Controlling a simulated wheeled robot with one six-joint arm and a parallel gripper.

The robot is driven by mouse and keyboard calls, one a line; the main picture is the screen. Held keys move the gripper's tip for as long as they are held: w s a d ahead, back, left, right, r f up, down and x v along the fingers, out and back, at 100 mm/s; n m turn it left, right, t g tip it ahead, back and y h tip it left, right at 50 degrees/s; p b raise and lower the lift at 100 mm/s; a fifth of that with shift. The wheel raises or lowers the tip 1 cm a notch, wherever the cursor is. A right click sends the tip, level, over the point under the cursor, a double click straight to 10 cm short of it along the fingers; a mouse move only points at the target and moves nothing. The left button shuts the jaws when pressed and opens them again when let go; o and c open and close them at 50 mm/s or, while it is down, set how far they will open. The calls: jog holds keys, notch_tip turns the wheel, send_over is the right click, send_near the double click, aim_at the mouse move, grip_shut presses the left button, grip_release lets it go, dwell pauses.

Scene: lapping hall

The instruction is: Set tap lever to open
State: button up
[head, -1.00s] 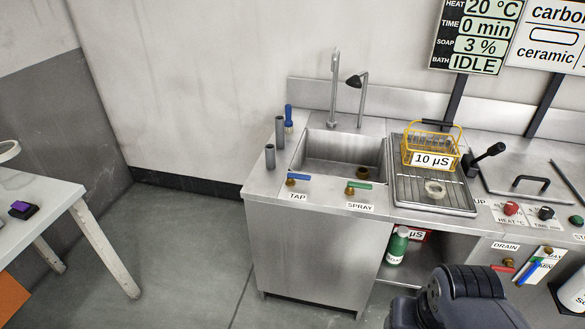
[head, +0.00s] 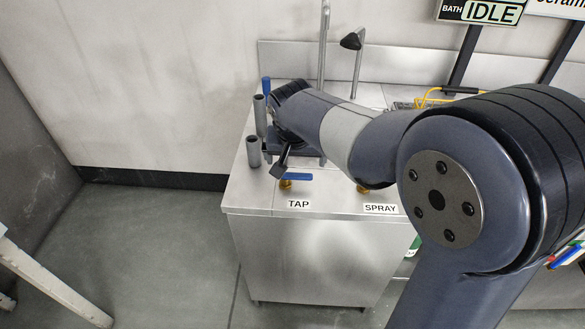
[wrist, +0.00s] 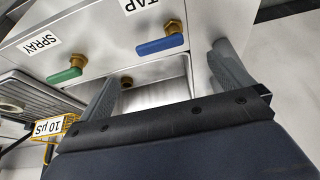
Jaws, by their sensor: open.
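The tap lever is a blue handle (head: 298,176) on a brass valve above the TAP label (head: 299,204), on the front edge of the sink unit. In the wrist view the blue handle (wrist: 160,45) lies sideways, extending to one side of its brass valve. My gripper (head: 290,158) is just behind and above the lever in the head view. In the wrist view my gripper (wrist: 167,62) is open and empty, with the lever ahead of the gap between the fingers. The fingers look apart from the lever. My arm hides most of the sink.
The green spray lever (wrist: 65,76) is beside the tap lever. Grey upright tubes (head: 253,151) and a blue-handled brush (head: 266,88) stand left of my gripper. The faucet (head: 323,50) rises behind. The yellow basket (wrist: 68,130) shows in the wrist view. Floor left of the unit is clear.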

aim_at(297, 175)
jog(key=x, duration=0.8)
jog(key=shift+w+f, duration=0.15)
jog(key=shift+f, duration=0.2)
jog(key=shift+c, duration=0.5)
jog(key=c, duration=1.3)
